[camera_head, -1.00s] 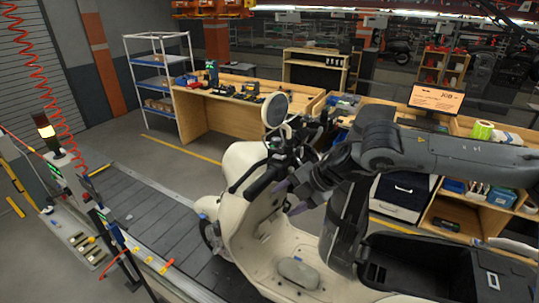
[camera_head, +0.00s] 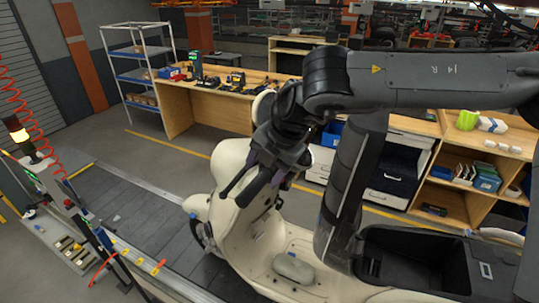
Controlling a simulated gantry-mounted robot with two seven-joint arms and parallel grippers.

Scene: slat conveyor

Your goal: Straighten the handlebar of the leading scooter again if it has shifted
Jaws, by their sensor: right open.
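The cream scooter (camera_head: 228,238) stands on the slat conveyor with its front wheel toward the left. Its handlebar (camera_head: 257,188) shows only in part: a black grip and a thin lever stick out toward the lower left. The rest of the handlebar and most of the round mirror are hidden behind my right arm, so I cannot tell whether it is straight. My right gripper (camera_head: 268,166) is open, pointing down at the handlebar close above the grip. Whether it touches the bar is unclear. My left gripper is not in view.
A control post (camera_head: 45,178) with a lit lamp stands at the left. Behind are a wooden workbench (camera_head: 208,101) with tools, a wire shelf (camera_head: 128,80) and a bin shelf (camera_head: 460,197). The scooter's open black seat compartment (camera_head: 395,243) lies at the right.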

